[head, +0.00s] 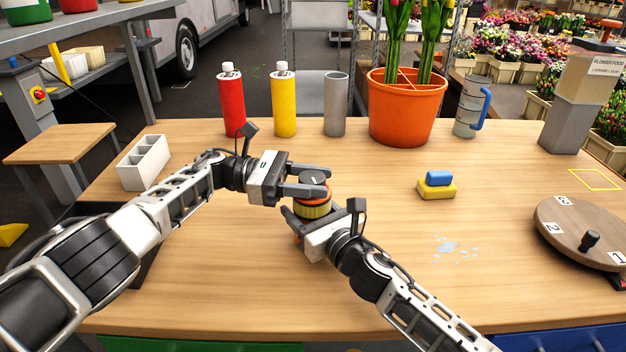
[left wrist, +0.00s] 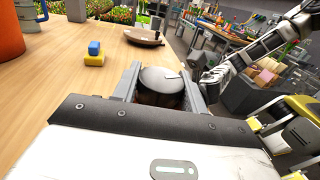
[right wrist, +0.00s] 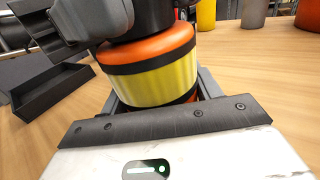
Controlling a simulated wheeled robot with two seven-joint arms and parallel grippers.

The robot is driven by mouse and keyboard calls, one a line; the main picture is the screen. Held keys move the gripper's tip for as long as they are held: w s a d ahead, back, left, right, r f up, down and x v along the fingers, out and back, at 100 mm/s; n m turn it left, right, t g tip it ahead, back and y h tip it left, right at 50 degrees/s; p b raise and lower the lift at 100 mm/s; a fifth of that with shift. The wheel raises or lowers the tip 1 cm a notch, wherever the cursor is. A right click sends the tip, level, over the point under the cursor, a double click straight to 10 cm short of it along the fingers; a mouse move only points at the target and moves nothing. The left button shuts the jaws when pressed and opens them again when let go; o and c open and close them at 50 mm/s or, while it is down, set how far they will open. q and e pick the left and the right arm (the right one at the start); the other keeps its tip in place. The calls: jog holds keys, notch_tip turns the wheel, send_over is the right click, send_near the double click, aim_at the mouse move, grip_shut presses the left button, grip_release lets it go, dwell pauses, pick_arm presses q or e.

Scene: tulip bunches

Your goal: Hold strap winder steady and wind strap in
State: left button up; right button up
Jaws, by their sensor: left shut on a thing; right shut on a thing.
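The strap winder (head: 313,208) stands upright on the wooden table, with a dark round knob on top, an orange band and a yellow strap section. My left gripper (head: 318,183) is shut on the dark knob (left wrist: 160,80) at the top. In the right wrist view, the yellow section sits between orange and black bands. The winder's underside is hidden by my right gripper.
A blue and yellow sponge pair (head: 436,190) lies to the right, near a small wet patch (head: 455,250). A round wooden turntable (head: 570,225) is at the far right. Bottles, a grey cylinder (head: 335,104) and an orange pot (head: 400,115) stand behind. A white divided box (head: 145,165) is at left.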

aim_at(312, 177)
dwell(0.5)
pick_arm(q)
jog(key=o, duration=1)
jog(key=shift+s, duration=0.1)
notch_tip(312, 177, up, 10)
